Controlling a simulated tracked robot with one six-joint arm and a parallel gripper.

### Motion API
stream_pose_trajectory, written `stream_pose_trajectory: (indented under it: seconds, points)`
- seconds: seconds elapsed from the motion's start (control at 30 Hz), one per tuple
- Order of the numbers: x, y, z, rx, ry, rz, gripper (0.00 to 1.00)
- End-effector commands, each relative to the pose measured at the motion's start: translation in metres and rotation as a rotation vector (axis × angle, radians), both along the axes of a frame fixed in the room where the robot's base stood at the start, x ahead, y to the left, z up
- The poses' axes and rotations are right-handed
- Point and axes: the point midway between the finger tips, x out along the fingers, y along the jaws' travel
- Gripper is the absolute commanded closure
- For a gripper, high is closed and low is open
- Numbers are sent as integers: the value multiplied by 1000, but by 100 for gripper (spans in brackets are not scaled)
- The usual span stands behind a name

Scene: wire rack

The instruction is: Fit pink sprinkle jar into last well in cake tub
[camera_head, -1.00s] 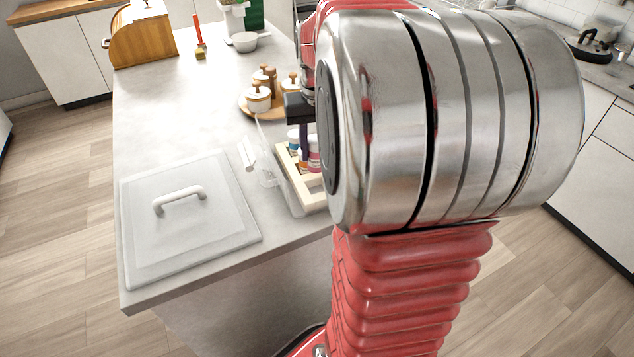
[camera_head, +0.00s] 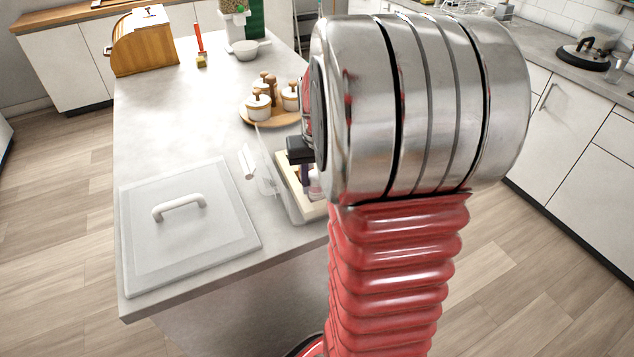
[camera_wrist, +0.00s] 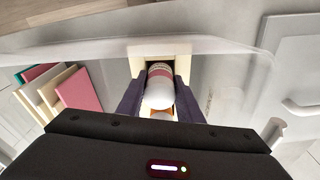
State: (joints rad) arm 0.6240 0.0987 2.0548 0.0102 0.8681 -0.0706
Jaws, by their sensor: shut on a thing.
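My gripper (camera_wrist: 161,105) is shut on the pink sprinkle jar (camera_wrist: 160,76), which has a white lid and a pink label band. In the wrist view the jar sits between the two dark purple fingers. A cream insert (camera_wrist: 180,62) frames its far end; I cannot tell how deep the jar is in a well. In the head view my gripper (camera_head: 305,178) is inside the clear cake tub (camera_head: 264,150), over the near part of the cream insert (camera_head: 288,190), with a bit of the jar (camera_head: 315,184) showing. My arm hides the rest of the tub.
A clear lid with a white handle (camera_head: 180,207) lies on the counter left of the tub. A round wooden tray with white-and-wood canisters (camera_head: 258,106) stands behind it. Pink, cream and teal blocks (camera_wrist: 78,90) show at left in the wrist view.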

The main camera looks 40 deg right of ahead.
Motion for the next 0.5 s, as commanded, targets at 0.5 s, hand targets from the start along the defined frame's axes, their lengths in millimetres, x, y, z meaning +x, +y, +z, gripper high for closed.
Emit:
stream_pose_trajectory:
  seconds: [0.5]
  points:
    - [0, 0, -8, 0, 0, 0, 94]
